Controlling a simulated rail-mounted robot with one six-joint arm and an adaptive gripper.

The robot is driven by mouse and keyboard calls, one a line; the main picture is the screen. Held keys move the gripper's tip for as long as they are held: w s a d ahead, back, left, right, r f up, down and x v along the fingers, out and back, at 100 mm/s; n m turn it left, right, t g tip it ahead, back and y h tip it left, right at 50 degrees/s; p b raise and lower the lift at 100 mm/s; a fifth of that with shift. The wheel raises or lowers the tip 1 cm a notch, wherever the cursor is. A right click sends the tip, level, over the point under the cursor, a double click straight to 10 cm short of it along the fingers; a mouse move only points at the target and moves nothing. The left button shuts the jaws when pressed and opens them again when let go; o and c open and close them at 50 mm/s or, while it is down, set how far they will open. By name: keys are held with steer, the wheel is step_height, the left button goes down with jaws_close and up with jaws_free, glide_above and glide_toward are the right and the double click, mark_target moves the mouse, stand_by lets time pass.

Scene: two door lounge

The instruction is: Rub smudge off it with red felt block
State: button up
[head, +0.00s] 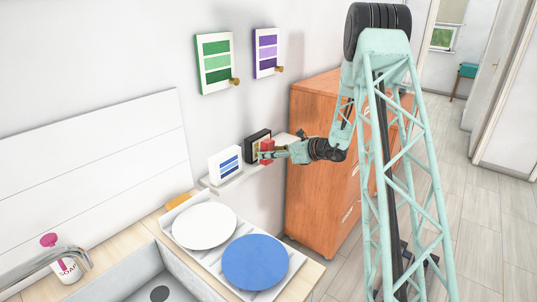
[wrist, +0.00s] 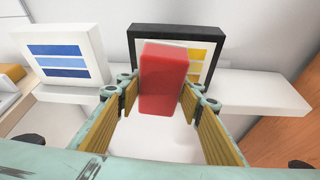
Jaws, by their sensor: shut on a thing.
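My gripper (head: 272,153) is shut on the red felt block (wrist: 163,80), which stands up between the yellow-padded fingers. In the head view the block (head: 266,146) is at the black-framed picture (head: 251,139) on the small white wall shelf. In the wrist view the block covers the middle and lower left of this picture (wrist: 178,30), leaving a pale panel and yellow stripes visible on the right. I cannot tell whether the block touches its face. No smudge is clearly visible; the block may hide it.
A white-framed picture with blue stripes (head: 225,164) stands left of it on the white shelf (head: 232,178). Green (head: 214,63) and purple (head: 266,52) pictures hang above. An orange-brown cabinet (head: 318,165) is close on the right. Plates and a sink are below.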

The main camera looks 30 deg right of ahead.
steer(key=shift+w+a, duration=0.25)
steer(key=shift+w, duration=0.25)
steer(key=shift+w+a, duration=0.2)
steer(key=shift+w, duration=0.25)
stand_by(1.1)
steer(key=shift+d, duration=0.1)
steer(key=d, duration=0.1)
steer(key=w+d, duration=0.1)
steer(key=d, duration=0.1)
steer(key=shift+w+d, duration=0.25)
stand_by(0.5)
steer(key=shift+w, duration=0.1)
stand_by(0.5)
steer(key=shift+a, duration=0.1)
steer(key=shift+s+a+b, duration=0.25)
steer(key=shift+a+b, duration=0.05)
steer(key=shift+a, duration=0.3)
steer(key=shift+s+a+b, duration=0.25)
steer(key=shift+a+b, duration=0.1)
steer(key=shift+a, duration=0.25)
steer(key=shift+s+a+b, duration=0.25)
steer(key=shift+a+b, duration=0.05)
steer(key=shift+a, duration=0.3)
steer(key=shift+s, duration=0.2)
